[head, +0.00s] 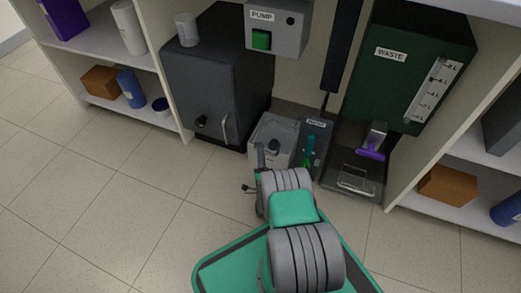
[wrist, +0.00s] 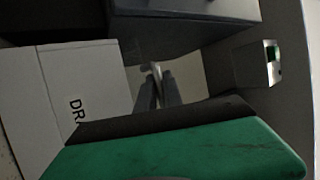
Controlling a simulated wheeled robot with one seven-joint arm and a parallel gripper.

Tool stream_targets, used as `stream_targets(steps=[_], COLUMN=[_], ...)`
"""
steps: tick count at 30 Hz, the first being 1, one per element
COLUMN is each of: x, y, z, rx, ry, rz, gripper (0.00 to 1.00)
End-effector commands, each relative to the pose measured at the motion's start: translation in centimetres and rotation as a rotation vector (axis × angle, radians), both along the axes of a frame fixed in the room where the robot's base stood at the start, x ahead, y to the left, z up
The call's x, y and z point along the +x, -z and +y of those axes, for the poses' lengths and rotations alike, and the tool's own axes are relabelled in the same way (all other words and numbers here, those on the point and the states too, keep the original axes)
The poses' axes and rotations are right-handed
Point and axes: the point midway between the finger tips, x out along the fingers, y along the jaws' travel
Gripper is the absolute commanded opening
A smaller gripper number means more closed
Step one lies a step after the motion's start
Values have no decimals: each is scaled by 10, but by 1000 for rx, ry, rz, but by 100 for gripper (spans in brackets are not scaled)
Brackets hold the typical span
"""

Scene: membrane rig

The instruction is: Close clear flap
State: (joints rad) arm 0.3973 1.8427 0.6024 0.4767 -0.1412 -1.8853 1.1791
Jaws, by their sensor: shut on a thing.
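A clear panel (head: 357,181) with a pale rectangular outline shows low in the bay under the waste tank in the head view; I take it for the clear flap, but cannot tell its angle. The clear flap cannot be made out in the wrist view.
A dark cabinet (head: 205,75) with a handle stands left, beside a low grey box (head: 272,137). The pump (head: 285,25) and dark green waste tank (head: 405,60) are above. A purple lever (head: 371,152) juts out below the tank. Open tiled floor (head: 110,200) lies left.

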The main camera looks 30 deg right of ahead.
Motion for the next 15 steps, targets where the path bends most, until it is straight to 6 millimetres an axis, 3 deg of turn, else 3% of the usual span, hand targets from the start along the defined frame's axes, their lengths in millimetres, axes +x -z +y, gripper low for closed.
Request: stream_targets(steps=[15], x=[-2], y=[3], z=[0], rx=[-6], ry=[0], rz=[-7], gripper=[0])
